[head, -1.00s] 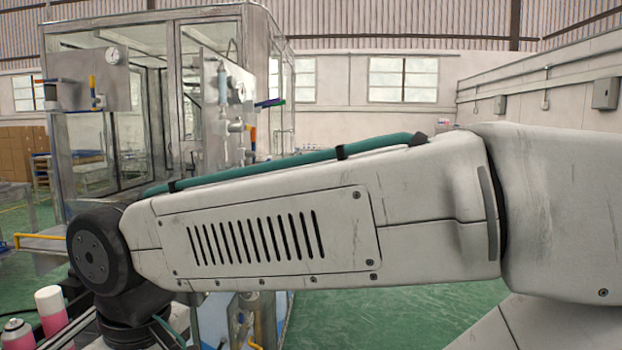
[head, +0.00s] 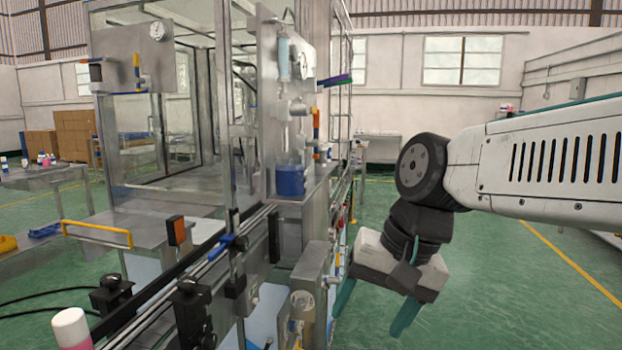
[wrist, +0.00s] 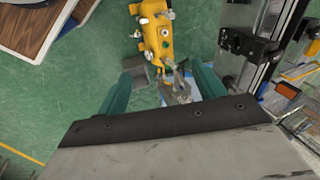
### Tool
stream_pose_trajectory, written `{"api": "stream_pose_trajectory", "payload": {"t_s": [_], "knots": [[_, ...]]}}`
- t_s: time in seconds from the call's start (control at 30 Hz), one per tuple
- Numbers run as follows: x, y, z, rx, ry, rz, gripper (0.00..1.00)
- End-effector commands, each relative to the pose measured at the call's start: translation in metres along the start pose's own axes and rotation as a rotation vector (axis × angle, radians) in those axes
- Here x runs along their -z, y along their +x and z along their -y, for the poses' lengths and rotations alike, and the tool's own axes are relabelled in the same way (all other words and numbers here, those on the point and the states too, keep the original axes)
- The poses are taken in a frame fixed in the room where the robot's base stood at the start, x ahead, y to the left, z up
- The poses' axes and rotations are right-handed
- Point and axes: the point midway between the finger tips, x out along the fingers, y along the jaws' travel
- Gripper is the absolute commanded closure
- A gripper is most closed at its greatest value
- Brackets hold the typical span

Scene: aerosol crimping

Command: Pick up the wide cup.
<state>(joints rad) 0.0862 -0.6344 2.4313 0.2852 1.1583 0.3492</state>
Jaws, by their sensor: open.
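I cannot make out a wide cup in either view. My gripper (head: 374,308) hangs at the right of the machine in the head view, pointing down, its teal fingers apart with nothing seen between them. In the wrist view my gripper (wrist: 163,82) also shows its two teal fingers spread wide. Below and beyond them are the green floor and a yellow machine unit (wrist: 153,38); no cup lies between the fingers.
The metal machine frame (head: 272,110) with a blue cylinder (head: 290,181) stands left of my gripper. A conveyor rail (head: 160,298) runs along its front, with a white-capped can (head: 71,328) at lower left. Green floor (head: 480,285) is open at right.

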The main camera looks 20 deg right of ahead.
Motion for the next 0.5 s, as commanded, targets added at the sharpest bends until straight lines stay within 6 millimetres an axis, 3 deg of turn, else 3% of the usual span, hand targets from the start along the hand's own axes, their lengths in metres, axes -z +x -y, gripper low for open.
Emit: {"api": "stream_pose_trajectory", "payload": {"t_s": [0.1,0.2,0.3,0.4,0.5], "knots": [[0.059,-0.024,0.059,0.236,0.498,0.031,0.31],[0.116,-0.049,0.1,0.439,0.924,0.108,0.31],[0.172,-0.075,0.126,0.616,1.287,0.219,0.31],[0.216,-0.097,0.138,0.748,1.553,0.336,0.31],[0.245,-0.112,0.143,0.832,1.718,0.428,0.31]]}}
